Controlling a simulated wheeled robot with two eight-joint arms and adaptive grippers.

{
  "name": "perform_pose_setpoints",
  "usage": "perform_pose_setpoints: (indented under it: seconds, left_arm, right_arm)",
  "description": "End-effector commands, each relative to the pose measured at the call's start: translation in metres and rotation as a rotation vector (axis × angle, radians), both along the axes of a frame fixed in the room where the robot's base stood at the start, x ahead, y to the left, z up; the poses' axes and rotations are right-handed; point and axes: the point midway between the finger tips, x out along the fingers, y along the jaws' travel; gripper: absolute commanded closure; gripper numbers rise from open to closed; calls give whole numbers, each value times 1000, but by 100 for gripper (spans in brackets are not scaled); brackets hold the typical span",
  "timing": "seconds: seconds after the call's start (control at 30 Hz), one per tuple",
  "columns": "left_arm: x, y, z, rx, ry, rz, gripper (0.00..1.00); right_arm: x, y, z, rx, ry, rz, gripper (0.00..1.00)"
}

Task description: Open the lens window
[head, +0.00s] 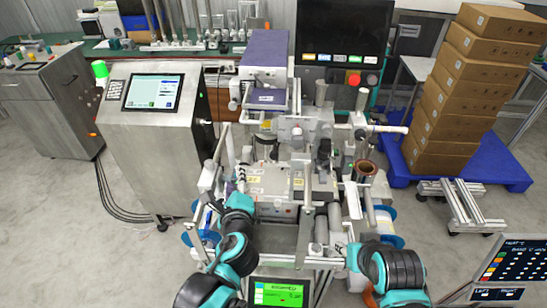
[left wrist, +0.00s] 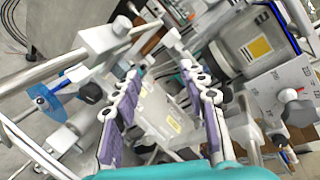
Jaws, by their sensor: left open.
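A film machine (head: 290,190) stands in the middle of the head view. A pale grey plate with a small block on it (head: 292,128) is at its centre; I cannot tell for sure which part is the lens window. My left gripper (head: 240,176) is at the machine's left side, below and left of that plate. In the left wrist view its two purple-padded fingers (left wrist: 162,82) are spread, with nothing held between them. A grey plate with a dark knob (left wrist: 290,95) lies to their right, apart from them. My right arm shows at lower right, but its gripper cannot be made out.
Rollers and rods stick out on both sides of the machine, including a long white roller (head: 385,129) at right. A control console (head: 155,120) stands at left. Stacked boxes (head: 465,90) stand on a blue pallet (head: 510,175) at right. Open floor lies at far left.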

Motion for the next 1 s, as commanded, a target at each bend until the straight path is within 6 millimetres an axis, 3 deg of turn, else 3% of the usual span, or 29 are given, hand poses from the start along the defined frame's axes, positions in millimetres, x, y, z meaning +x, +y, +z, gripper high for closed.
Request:
perform_pose_setpoints:
  seconds: [0.03,0.1,0.2,0.3,0.47,0.8,1.0]
  left_arm:
    - [7,-25,3,179,-39,-93,57]
    - [11,-53,9,407,-93,-190,57]
    - [10,-82,15,639,-153,-276,57]
    - [9,-96,18,758,-185,-314,57]
    - [23,-100,18,794,-194,-321,57]
    - [76,-100,18,790,-191,-318,57]
    - [86,-101,19,788,-192,-320,57]
  right_arm:
    - [0,0,-4,0,0,0,60]
    - [0,0,-5,0,0,0,60]
    - [0,0,-7,0,0,0,60]
    - [0,0,-8,0,0,0,60]
    - [0,0,-11,0,0,0,60]
    - [0,0,-23,0,0,0,60]
    - [0,0,-24,0,0,0,60]
